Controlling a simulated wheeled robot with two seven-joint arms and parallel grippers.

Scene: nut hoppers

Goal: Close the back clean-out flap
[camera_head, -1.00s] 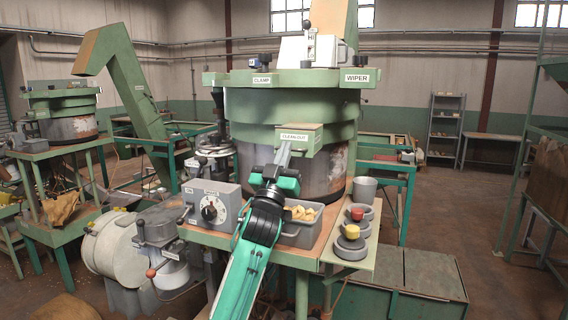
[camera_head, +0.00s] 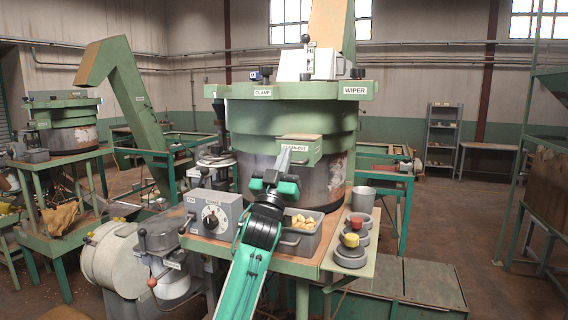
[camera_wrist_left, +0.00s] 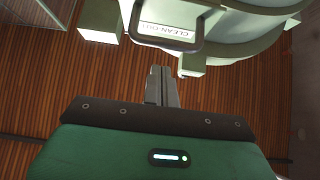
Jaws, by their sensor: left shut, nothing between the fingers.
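The green clean-out flap (camera_head: 312,148), with a white label reading CLEAN-OUT, juts from the front of the large green hopper (camera_head: 245,113). I cannot tell clearly how far open it stands. My left gripper (camera_head: 285,153) is shut and empty, its fingers pointing up at the flap's label side and covering part of it. A small gap shows there; contact is not visible. My right gripper is out of view.
Below the flap, a grey bin (camera_head: 305,240) of light pieces stands on the table beside a grey dial box (camera_head: 213,212).

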